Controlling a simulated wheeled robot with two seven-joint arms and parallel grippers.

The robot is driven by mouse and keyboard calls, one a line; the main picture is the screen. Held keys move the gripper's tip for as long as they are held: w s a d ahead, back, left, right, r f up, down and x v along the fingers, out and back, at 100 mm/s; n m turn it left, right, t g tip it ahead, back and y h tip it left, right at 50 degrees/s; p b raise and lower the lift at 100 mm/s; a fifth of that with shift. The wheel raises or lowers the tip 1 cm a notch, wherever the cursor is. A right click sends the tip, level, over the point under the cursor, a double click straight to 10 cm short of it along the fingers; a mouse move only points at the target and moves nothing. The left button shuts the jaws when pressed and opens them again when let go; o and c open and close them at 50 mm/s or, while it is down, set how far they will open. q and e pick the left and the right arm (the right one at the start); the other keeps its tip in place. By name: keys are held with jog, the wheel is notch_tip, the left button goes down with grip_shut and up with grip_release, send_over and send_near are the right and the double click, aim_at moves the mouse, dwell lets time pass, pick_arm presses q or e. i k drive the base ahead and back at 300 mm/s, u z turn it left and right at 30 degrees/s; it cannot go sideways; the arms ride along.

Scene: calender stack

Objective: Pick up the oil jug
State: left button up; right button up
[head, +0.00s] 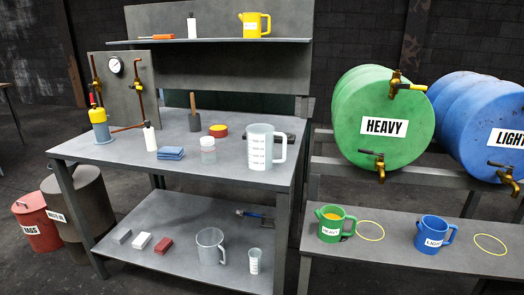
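No single thing is clearly labelled as the oil jug. A green jug (329,232) labelled HEAVY stands upright on the low bench at right, with yellowish contents at its top. A blue jug (430,236) labelled LIGHT stands to its right. A yellow jug (250,27) with a white label stands on the upper shelf. A large translucent measuring jug (260,152) stands at the workbench's right front, and a clear jug (209,250) on its lower shelf. Neither of my grippers is in view.
The green HEAVY drum (366,104) and blue LIGHT drum (470,110) have brass taps above the low bench (390,268). Yellow rings (370,231) mark the bench. The workbench (220,178) holds blue cloths (171,153), bottles and a gauge panel (122,108). Bins stand at left.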

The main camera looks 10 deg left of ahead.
aim_at(260, 136)
jog(key=u, duration=0.3)
jog(key=k, duration=0.7)
jog(key=u, duration=2.25)
jog(key=i, duration=0.4)
jog(key=z, duration=0.8)
jog(key=i, duration=1.9)
jog(key=z, duration=1.55)
jog(key=i, duration=0.9)
jog(key=z, duration=0.9)
